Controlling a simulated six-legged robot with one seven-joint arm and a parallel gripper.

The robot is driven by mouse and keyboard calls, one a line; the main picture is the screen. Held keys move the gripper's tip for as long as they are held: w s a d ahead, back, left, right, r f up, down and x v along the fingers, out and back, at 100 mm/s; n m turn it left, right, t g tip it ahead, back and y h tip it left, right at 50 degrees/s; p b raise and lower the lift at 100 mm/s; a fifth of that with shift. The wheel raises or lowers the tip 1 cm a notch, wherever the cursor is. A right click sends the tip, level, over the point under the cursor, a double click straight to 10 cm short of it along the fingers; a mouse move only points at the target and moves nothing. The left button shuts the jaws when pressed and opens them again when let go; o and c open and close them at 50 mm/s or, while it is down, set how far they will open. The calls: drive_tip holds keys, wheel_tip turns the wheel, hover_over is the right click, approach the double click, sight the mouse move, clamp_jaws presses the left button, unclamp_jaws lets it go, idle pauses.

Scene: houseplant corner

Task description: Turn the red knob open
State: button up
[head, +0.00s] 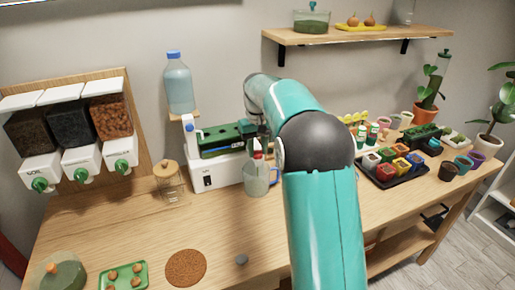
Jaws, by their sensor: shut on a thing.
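A small red knob (258,155) shows at the front of a white dispenser unit (205,176), just above a clear jug (257,180). My gripper (256,143) reaches down to the knob from behind my arm and is shut on it. The fingertips are small and partly hidden, so the exact grip and the knob's turn angle cannot be told. The jug stands on the wooden table below the knob, with its handle to the right. My teal arm hides what lies right of the gripper.
A blue-capped bottle (179,84) stands on a small ledge behind the unit. Bins with green knobs (122,166) hang at left. A glass jar (167,183), a cork mat (186,267) and a green tray (123,276) occupy the table (225,225). Coloured pots fill a black tray (408,181) at right.

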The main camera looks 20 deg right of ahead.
drive_tip(key=o, duration=1)
drive_tip(key=shift+r, duration=0.1)
wheel_tip(320, 180, up, 14)
drive_tip(key=shift+f, duration=0.15)
